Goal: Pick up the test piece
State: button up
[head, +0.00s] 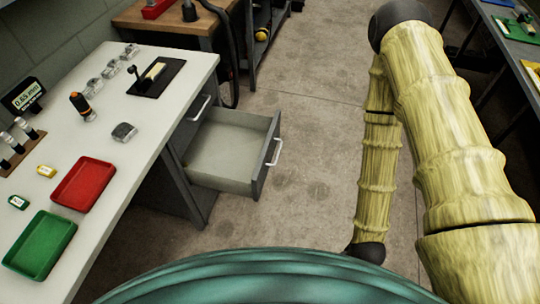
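I cannot tell for sure which item is the test piece. A pale yellowish strip (154,71) lies on a black stand (142,88) with a small upright post, at the far right of the white bench (136,150). A small grey rounded block (124,132) lies alone on the bench, nearer to me. Several small clear-grey pieces (112,69) stand in a row along the back. My arm, with a bamboo-like surface, reaches over the floor at the right, apart from the bench. My gripper's fingers are not in view.
A red tray (84,184) and a green tray (41,244) sit empty at the bench's near end. An orange-and-black tool (82,106) stands by a display (23,96). An open, empty drawer (231,150) juts out over the floor. Floor beyond it is clear.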

aim_at(157, 70)
jog(key=z, duration=1.5)
jog(key=i, duration=1.15)
jog(key=u, duration=2.75)
